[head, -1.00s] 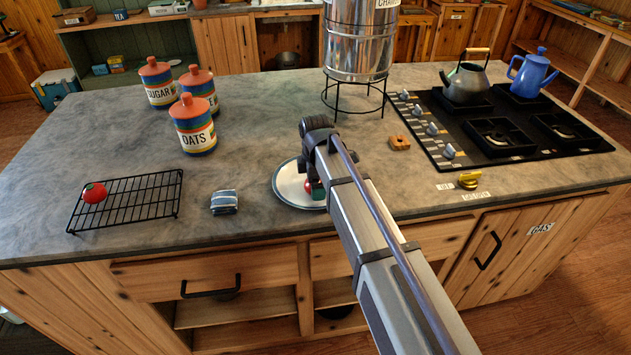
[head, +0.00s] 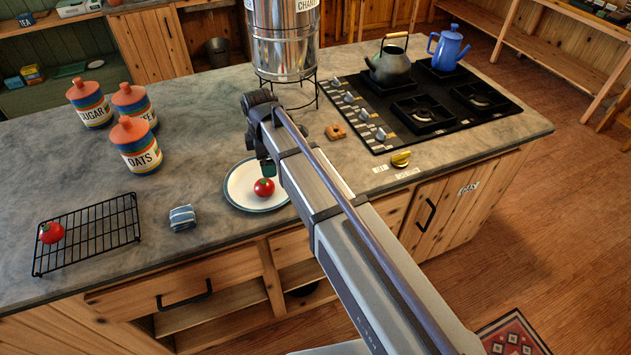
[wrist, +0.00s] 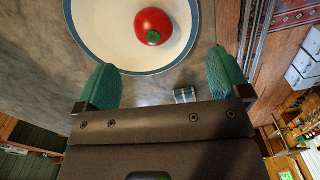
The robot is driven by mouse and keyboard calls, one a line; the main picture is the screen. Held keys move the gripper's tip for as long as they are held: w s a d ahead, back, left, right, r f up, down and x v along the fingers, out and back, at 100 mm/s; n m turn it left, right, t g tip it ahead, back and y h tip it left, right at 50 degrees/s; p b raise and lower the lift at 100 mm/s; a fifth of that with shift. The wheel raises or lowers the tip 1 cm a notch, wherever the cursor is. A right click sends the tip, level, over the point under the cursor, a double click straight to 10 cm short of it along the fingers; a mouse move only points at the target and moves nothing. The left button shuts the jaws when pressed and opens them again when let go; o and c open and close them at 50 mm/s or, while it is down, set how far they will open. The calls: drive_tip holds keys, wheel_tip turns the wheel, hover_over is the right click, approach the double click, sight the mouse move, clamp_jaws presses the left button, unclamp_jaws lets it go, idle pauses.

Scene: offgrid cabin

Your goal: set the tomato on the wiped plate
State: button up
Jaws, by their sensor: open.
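A red tomato (head: 264,187) with a green stem rests on the white plate (head: 240,192), which has a dark blue rim. In the wrist view the tomato (wrist: 153,27) sits inside the rim of the plate (wrist: 95,36), apart from the fingers. My gripper (wrist: 162,88) is open, its two green fingers spread wide with nothing between them. In the head view my gripper (head: 267,168) is above the plate, partly hidden by my arm. A second tomato (head: 51,233) sits on the black wire rack (head: 100,232) at the left.
A folded blue-striped cloth (head: 182,217) lies between rack and plate. Several canisters (head: 136,145) stand behind it. A metal water container (head: 284,40) on a stand is behind my arm. A stove (head: 420,105) with kettle and blue pot is at the right. Countertop around the plate is mostly clear.

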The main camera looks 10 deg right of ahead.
drive_tip(key=s+d+m, duration=1.7)
drive_tip(key=s+m, duration=0.1)
drive_tip(key=s, duration=0.1)
wheel_tip(320, 180, down, 4)
drive_tip(key=b, duration=0.4)
drive_tip(key=shift+s, duration=0.15)
